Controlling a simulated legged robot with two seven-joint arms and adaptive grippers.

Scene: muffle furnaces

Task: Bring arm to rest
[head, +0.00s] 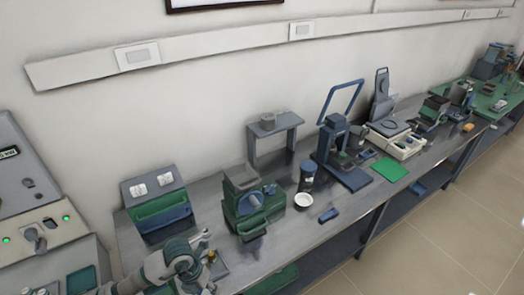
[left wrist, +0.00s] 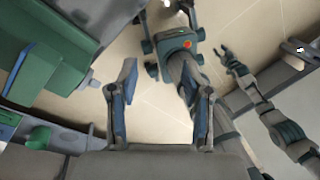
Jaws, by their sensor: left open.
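My left gripper (left wrist: 168,78) is open in the left wrist view, with its two fingers apart and nothing between them. Tiled floor and parts of my own body show beyond the fingers. In the head view, an arm of mine reaches in at the bottom left, over the near-left end of the bench; its jaws cannot be made out there. Another arm of mine runs along the right side of the left wrist view. Its gripper (left wrist: 229,58) is small there, and its opening is unclear.
The long grey bench (head: 345,215) carries a green device (head: 250,205), a white dish (head: 303,200) and a blue stand (head: 343,155). Furnace-like units (head: 40,235) stand at far left. A large green object (left wrist: 50,65) fills the upper left of the left wrist view. Floor (head: 440,240) is clear at right.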

